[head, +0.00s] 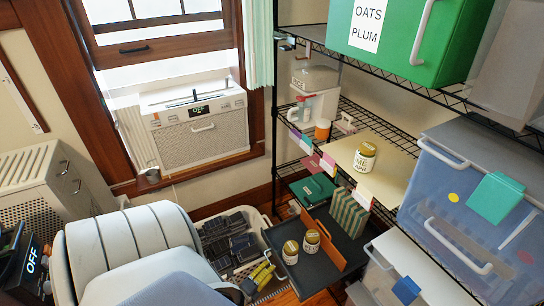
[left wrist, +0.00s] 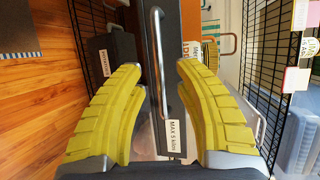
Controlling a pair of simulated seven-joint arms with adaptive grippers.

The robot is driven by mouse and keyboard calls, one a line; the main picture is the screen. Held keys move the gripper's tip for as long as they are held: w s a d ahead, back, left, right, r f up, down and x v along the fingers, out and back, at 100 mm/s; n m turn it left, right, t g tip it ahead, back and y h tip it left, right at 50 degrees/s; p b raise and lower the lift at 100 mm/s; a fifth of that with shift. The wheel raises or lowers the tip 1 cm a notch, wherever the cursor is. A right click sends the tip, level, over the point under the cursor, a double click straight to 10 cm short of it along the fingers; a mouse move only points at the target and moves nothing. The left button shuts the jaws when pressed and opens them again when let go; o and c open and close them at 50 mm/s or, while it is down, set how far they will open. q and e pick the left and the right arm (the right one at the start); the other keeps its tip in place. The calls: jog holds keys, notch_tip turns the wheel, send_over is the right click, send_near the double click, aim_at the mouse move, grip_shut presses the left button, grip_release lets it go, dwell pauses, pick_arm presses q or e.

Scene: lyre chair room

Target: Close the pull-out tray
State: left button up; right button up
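The pull-out tray (head: 318,268) is dark grey and sticks out low from the wire shelf rack. Two small jars (head: 290,252) (head: 311,241), an orange divider (head: 325,243) and a striped upright item (head: 348,212) are on it. My left gripper (head: 263,276), with yellow fingers, is beside the tray's front left end. In the left wrist view the gripper (left wrist: 160,85) is open, its fingers on either side of a dark panel (left wrist: 155,30) with a metal handle (left wrist: 158,55) and a "MAX 5 kilos" label (left wrist: 177,139). Contact is unclear. My right gripper is not in view.
A pale basket (head: 262,262) of dark packs stands left of the tray. A jar (head: 364,157) sits on a pale board (head: 378,178) above it. Translucent bins (head: 440,215) are at the right. A window air conditioner (head: 200,135) is at the back.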

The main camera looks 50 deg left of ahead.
pick_arm(q)
jog(key=shift+x, duration=1.4)
grip_shut()
